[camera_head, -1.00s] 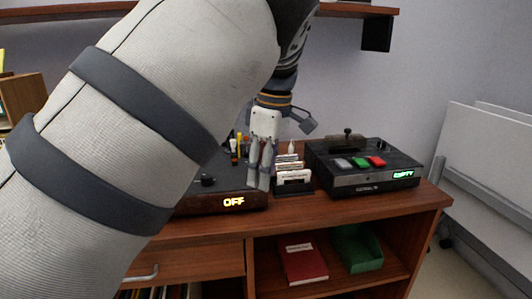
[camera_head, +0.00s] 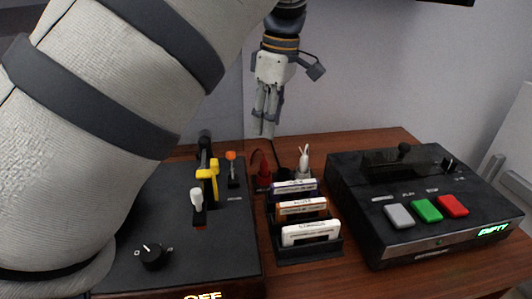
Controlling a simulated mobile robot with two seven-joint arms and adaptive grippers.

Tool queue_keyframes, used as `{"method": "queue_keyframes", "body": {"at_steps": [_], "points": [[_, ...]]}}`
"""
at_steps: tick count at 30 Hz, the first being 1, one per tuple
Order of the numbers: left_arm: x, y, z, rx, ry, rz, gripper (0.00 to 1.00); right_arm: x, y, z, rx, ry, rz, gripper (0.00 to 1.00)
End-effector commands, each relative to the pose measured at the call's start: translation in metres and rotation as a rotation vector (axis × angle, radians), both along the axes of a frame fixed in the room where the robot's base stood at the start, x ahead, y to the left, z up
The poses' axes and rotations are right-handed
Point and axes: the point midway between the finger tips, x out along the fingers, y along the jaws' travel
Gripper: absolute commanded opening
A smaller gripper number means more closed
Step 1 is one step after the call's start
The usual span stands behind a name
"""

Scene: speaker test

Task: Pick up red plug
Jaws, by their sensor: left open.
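The red plug (camera_head: 263,171) stands upright at the back of the desk, between the black box with the OFF display and the row of cartridges. A dark cable shows beside it. A white plug (camera_head: 304,162) stands just to its right. My left gripper (camera_head: 264,131) hangs with its fingers down, above the red plug and apart from it. It is open and empty. My right gripper is not in view.
The left black box (camera_head: 225,255) carries a knob, a yellow lever and a white-tipped lever. Cartridges (camera_head: 311,233) stand in a rack in front of the plugs. A player (camera_head: 375,215) with grey, green and red buttons sits to the right. My left arm covers the left side.

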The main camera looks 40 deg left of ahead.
Motion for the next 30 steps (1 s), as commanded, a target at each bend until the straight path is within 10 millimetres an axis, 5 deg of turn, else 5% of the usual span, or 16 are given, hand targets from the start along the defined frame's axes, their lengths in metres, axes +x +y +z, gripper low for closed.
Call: {"method": "queue_keyframes", "body": {"at_steps": [4, 21, 30], "points": [[-0.001, 0.0, -0.007, -0.001, 0.003, 0.0, 0.4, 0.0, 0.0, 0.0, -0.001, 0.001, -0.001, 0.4], [-0.005, 0.012, -0.111, -0.001, 0.002, 0.001, 0.4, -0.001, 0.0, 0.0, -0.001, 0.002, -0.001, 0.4], [-0.005, 0.014, -0.12, 0.001, -0.002, 0.0, 0.4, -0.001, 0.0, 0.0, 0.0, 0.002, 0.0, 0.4]]}}
